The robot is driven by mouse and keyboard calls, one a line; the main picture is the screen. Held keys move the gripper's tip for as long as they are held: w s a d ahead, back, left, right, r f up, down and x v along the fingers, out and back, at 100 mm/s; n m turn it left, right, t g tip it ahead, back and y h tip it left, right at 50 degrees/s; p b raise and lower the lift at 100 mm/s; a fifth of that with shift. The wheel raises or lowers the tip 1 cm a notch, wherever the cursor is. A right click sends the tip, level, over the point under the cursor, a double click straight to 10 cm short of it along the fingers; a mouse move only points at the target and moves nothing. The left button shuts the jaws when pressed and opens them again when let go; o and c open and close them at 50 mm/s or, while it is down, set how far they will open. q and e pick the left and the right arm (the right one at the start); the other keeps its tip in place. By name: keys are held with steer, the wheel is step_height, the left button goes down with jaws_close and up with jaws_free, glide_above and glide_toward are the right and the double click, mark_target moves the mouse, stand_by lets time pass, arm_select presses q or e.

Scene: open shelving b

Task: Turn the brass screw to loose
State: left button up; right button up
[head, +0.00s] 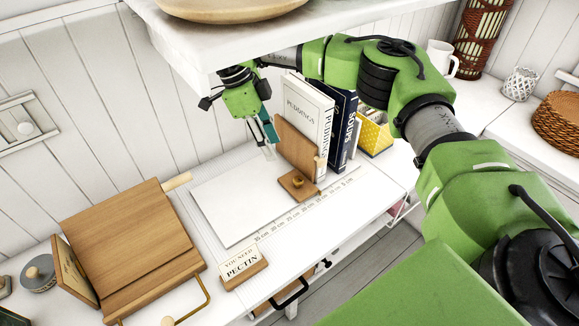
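A small brass screw (298,181) sits on the foot of a wooden bookend (297,147), which stands upright against a row of books on the white shelf. My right gripper (268,151) reaches in under the upper shelf and points down, just left of the bookend's upright and above the white board. It is apart from the screw, up and to the left of it. The gap between its fingertips is too small to make out, and I see nothing clearly held. My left gripper is not in view.
Books (307,115) and a yellow box (375,132) stand right of the bookend. A white board (228,207), a centimetre scale (305,209) and a pectin sign (243,267) lie in front. The upper shelf (190,50) overhangs my gripper.

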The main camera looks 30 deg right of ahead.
steer(key=p, duration=0.3)
glide_toward(297, 179)
steer(key=shift+h, duration=0.4)
steer(key=x, duration=0.6)
steer(key=shift+s+a+f, duration=0.1)
steer(key=shift+a+f, duration=0.05)
steer(key=shift+a, duration=0.05)
steer(key=shift+x, duration=0.85)
steer(key=shift+c, duration=0.4)
jaws_close()
